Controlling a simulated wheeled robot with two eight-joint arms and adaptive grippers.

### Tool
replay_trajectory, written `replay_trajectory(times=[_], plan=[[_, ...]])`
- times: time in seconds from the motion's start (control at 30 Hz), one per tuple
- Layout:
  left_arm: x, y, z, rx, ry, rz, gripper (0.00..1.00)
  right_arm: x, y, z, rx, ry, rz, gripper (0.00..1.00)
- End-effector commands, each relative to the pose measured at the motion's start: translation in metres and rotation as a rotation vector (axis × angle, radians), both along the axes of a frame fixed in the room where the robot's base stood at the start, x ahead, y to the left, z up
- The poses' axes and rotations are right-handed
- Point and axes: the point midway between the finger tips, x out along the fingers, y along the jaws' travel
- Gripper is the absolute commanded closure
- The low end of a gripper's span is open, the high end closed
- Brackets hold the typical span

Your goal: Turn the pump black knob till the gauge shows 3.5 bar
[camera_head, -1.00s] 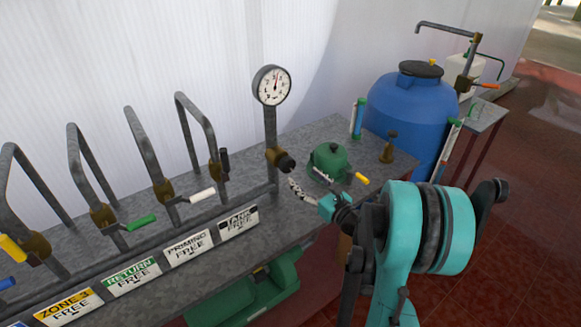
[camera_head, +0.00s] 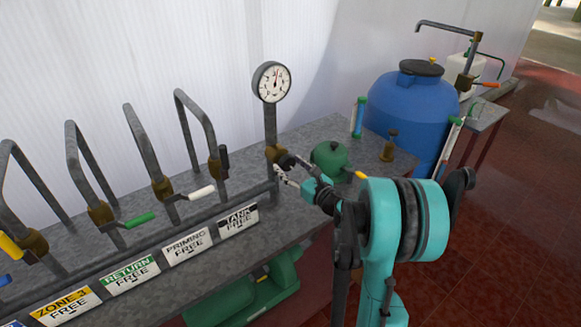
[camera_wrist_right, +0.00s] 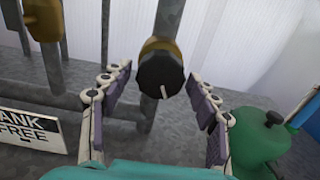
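The black knob (camera_head: 286,161) sits on a brass fitting (camera_head: 273,152) under the round white gauge (camera_head: 271,82) in the head view. In the right wrist view the knob (camera_wrist_right: 160,76) faces me, with a white mark toward its lower edge. My right gripper (camera_head: 281,172) is at the knob; in the wrist view its fingers (camera_wrist_right: 158,98) are spread, one on each side, with gaps to the knob. The gauge needle points roughly upward; its numbers are too small to read. My left gripper is in neither view.
A green rounded vessel (camera_head: 330,160) stands right of the knob, close to my right fingers in the wrist view (camera_wrist_right: 262,135). Pipes with lever valves (camera_head: 196,192) line the grey bench (camera_head: 305,137) at left. A blue barrel (camera_head: 408,105) stands behind.

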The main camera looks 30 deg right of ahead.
Motion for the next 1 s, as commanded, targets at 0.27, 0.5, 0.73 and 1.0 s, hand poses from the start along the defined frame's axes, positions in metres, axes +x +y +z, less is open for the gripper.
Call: replay_trajectory(times=[0.27, 0.5, 0.73, 1.0], plan=[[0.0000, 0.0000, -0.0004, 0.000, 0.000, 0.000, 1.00, -0.0002, 0.0000, -0.0001, 0.005, 0.000, 0.000, 0.83], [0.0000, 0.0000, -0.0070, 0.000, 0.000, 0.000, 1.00, -0.0001, 0.0004, -0.0011, 0.169, 0.013, 0.000, 0.83], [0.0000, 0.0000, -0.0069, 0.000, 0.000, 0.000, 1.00, -0.0002, 0.0005, 0.0000, 0.203, 0.016, 0.000, 0.83], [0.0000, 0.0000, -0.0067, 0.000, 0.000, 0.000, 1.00, -0.0002, 0.0005, 0.0000, 0.202, 0.016, 0.000, 0.34]])
